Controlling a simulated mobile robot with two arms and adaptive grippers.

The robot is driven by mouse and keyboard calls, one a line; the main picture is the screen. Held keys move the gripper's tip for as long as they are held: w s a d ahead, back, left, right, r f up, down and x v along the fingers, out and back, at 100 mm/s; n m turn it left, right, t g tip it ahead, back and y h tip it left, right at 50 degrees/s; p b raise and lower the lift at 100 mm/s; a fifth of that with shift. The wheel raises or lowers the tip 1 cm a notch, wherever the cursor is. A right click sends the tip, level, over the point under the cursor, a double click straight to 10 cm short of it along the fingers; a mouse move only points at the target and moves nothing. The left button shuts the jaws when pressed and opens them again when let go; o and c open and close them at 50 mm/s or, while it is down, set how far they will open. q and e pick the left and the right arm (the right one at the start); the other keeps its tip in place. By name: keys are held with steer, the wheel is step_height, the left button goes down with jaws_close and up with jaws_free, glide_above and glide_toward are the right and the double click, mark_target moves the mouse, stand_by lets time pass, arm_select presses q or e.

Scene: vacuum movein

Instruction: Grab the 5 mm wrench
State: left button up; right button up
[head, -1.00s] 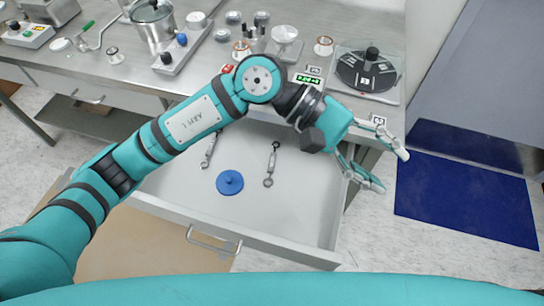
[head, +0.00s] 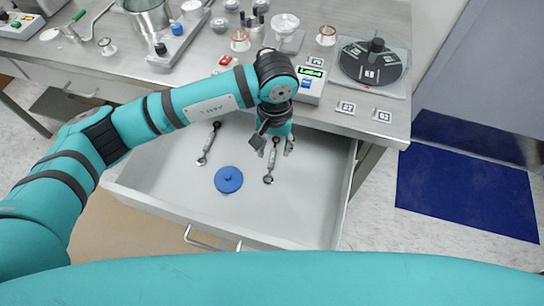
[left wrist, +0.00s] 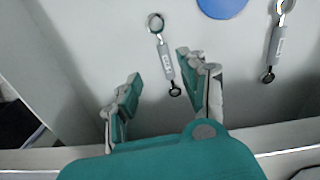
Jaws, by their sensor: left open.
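Two small grey wrenches with ring ends lie in the open drawer (head: 160,185). One wrench (head: 271,162) lies right of the blue disc, and the other wrench (head: 208,143) lies further left. Both also show in the left wrist view, the nearer wrench (left wrist: 166,60) and the other wrench (left wrist: 274,47). Each carries a small label that I cannot read, so I cannot tell which is 5 mm. My left gripper (head: 275,146) points down over the drawer, open and empty, at the nearer wrench's far end. In the left wrist view that wrench lies between and beyond the gripper's fingers (left wrist: 158,78).
A blue disc (head: 228,180) with a knob lies between the wrenches. The counter (head: 215,62) above the drawer holds a scale (head: 311,82), a dark round carousel (head: 370,64) and several metal parts. The drawer's front part is clear.

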mark_target(272, 161)
arm_select(q)
steer(key=f, duration=0.2)
steer(key=f+p, duration=0.1)
steer(key=f, duration=0.4)
steer(key=shift+w+a+f, duration=0.1)
steer(key=shift+w+a, duration=0.15)
steer(key=shift+a, duration=0.1)
steer(key=shift+c, duration=0.3)
jaws_close()
